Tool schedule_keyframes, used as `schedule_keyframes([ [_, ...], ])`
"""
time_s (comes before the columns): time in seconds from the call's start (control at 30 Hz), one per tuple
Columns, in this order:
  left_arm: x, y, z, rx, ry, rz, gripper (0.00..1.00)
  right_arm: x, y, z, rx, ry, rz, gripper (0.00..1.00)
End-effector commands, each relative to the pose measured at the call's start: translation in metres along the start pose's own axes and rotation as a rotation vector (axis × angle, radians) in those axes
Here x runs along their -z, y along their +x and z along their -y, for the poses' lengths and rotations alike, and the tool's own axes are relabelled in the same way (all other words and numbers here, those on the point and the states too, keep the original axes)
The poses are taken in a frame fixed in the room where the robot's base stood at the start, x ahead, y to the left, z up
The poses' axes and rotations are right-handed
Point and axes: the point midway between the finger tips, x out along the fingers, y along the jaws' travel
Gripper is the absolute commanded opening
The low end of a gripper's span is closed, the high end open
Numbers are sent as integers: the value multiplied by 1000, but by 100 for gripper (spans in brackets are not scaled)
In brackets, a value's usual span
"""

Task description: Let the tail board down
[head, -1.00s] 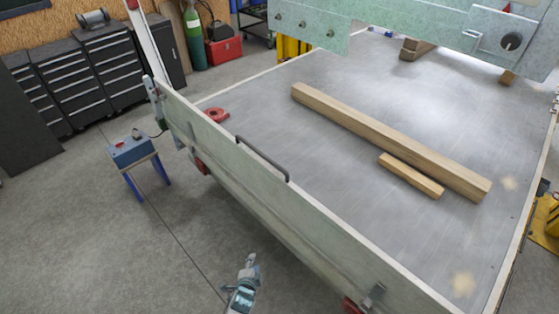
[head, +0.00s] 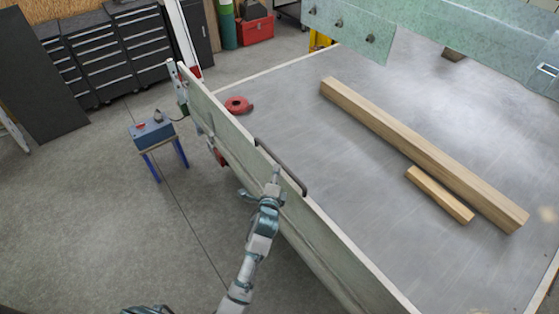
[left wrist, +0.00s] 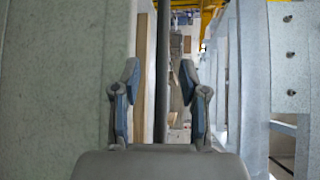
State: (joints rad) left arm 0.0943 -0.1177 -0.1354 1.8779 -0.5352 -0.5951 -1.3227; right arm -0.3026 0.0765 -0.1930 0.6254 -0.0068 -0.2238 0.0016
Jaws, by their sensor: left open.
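The tail board (head: 318,232) is a pale green panel with a light top edge. It stands upright along the near side of the grey trailer bed (head: 330,130). A dark bar handle (head: 288,172) is fixed near its top edge. My left gripper (head: 273,182) is open in front of the board, close to the handle. In the left wrist view the dark handle bar (left wrist: 162,70) runs between the two spread fingers of my left gripper (left wrist: 159,95); whether they touch it I cannot tell. A latch fitting (head: 183,95) shows at the board's left end. My right gripper is not in view.
A long timber (head: 420,150) and a short one (head: 440,194) lie on the bed, with a red ring-shaped item (head: 238,105) near the board. A blue box (head: 152,133) on a small stand is left of the trailer. Floor in front of the board is clear.

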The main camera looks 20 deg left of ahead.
Motion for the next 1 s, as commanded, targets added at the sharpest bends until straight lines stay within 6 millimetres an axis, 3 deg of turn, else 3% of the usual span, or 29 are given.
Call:
schedule_keyframes([
  [0.1,2,28,1,0,0,0,43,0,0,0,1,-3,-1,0],
  [0.33,2,63,1,0,-1,-1,43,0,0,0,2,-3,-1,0],
  [0.77,1,74,0,1,-2,-2,43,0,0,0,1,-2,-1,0],
  [0.93,1,74,0,0,-2,-1,1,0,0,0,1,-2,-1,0],
  [1.0,2,74,0,0,-1,-1,0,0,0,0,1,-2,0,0],
])
